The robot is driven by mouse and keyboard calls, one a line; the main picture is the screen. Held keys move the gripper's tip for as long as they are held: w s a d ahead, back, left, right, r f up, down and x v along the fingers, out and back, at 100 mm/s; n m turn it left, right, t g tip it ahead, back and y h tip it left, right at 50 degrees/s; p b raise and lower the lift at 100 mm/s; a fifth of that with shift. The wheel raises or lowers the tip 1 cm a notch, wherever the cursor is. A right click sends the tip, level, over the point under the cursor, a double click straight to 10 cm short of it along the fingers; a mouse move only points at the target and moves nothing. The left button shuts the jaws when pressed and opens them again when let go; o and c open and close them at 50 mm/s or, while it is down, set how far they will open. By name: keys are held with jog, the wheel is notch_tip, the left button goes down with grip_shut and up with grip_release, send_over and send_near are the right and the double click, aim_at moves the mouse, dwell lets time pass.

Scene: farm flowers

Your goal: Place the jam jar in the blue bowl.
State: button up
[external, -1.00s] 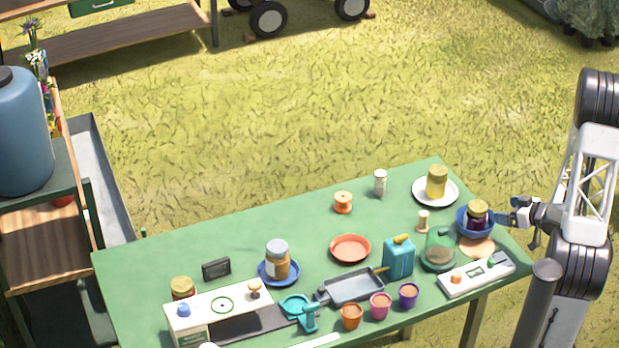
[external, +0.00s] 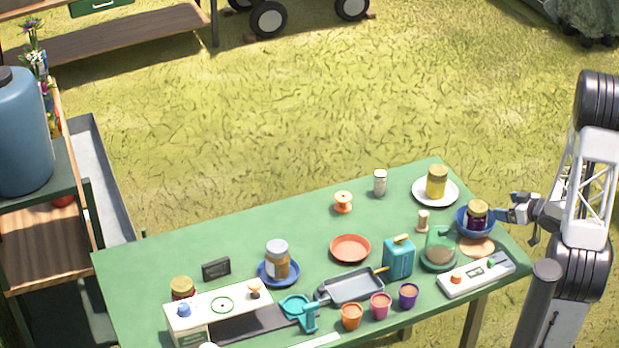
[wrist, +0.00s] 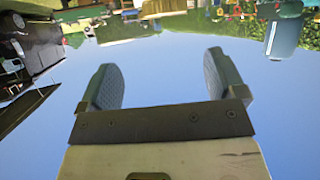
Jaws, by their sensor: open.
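The jam jar (external: 477,211), dark purple with a yellowish lid and a pale label, stands in the blue bowl (external: 463,223) near the right end of the green table. My gripper (external: 504,207) is just right of the bowl and jar in the external view, with no hold on the jar visible. In the wrist view my gripper (wrist: 162,78) has its two fingers wide apart, with only sky between them. Neither the jar nor the bowl can be made out in the wrist view.
A yellow jar (external: 437,182) on a white plate (external: 420,198) stands behind the bowl. A green glass cloche (external: 438,247) and an orange disc (external: 479,247) sit close in front. A white scale-like device (external: 476,275) lies at the front edge. The table's back left is clear.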

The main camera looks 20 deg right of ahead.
jog(key=s+a+r+m+g+h, duration=0.2)
jog(key=a+r+m+g+h, duration=0.35)
jog(key=r, duration=0.75)
jog(key=s+a+r+g, duration=0.2)
jog(key=s+a+r, duration=0.1)
jog(key=s+a, duration=0.6)
jog(key=s+a+r+g+y, duration=0.1)
jog(key=s+a+r, duration=0.3)
jog(key=s+a, duration=0.5)
jog(key=shift+s+n+g, duration=0.45)
jog(key=shift+s+g, duration=0.1)
jog(key=shift+g, duration=0.1)
